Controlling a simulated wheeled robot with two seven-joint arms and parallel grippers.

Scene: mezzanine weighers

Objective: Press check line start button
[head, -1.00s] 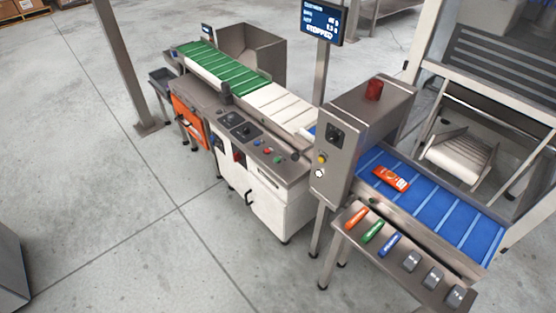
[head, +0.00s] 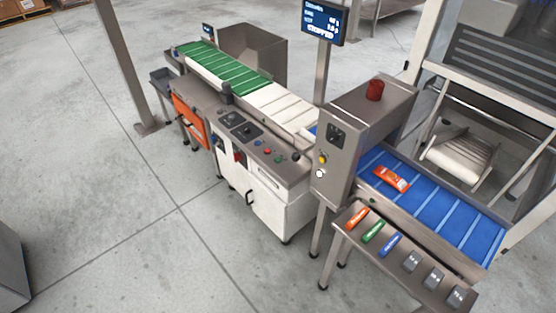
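The check line (head: 262,155) stands in the middle of the head view, with a green belt (head: 212,62), a white belt section (head: 278,102) and a blue belt (head: 455,218). Its front panel carries several small buttons, among them a green one (head: 278,159), a red one and a blue one. I cannot read their labels. A metal detector-like housing (head: 345,140) has a yellow button (head: 323,159) and a white one (head: 320,174) on its side. The display (head: 322,22) seems to read STOPPED, though blurred. Neither of my grippers is in view.
An orange packet (head: 391,178) lies on the blue belt. A steel shelf (head: 400,262) in front holds orange, green and blue sticks and several grey weights. A steel post (head: 120,65) stands at left. The concrete floor at front left is clear.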

